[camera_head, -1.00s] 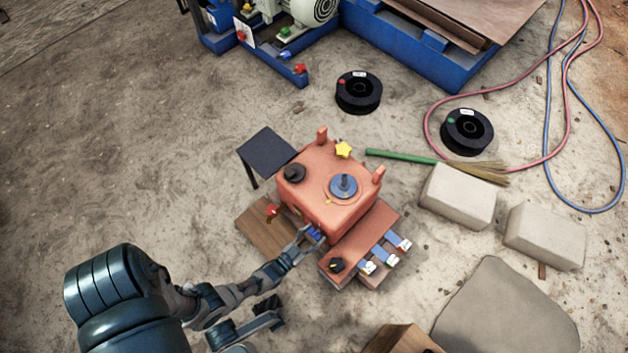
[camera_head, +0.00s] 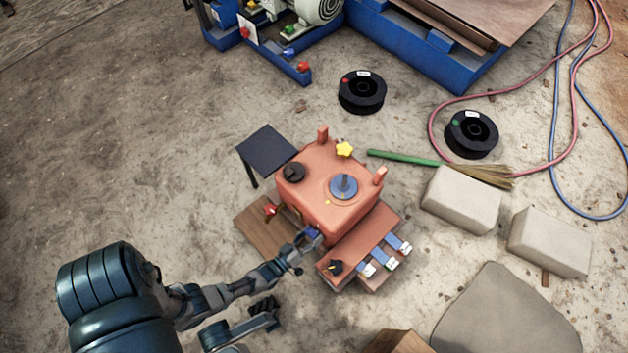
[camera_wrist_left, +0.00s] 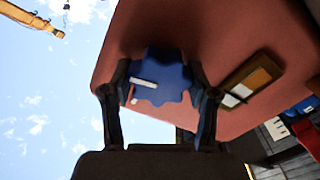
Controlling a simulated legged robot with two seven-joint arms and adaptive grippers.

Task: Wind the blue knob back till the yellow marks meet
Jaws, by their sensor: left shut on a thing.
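The red machine box (camera_head: 335,215) stands on the ground in the middle of the head view. A blue lobed knob (camera_wrist_left: 163,80) with a white bar mark sits on its side; it also shows small in the head view (camera_head: 313,234). My left gripper (camera_wrist_left: 160,90) is shut on the knob, one finger on each side; in the head view (camera_head: 307,241) it reaches the box's lower left side. A blue disc (camera_head: 343,187) with an upright stub lies on top of the box, with a small yellow mark (camera_head: 327,202) beside it. I cannot make out yellow marks at the held knob.
A black knob (camera_head: 294,172) and a yellow star-shaped knob (camera_head: 345,149) are on the box top. A red knob (camera_head: 270,210) is at its left. Blue-and-white levers (camera_head: 385,254) are in front. Grey blocks (camera_head: 462,199) and a broom (camera_head: 420,160) lie right.

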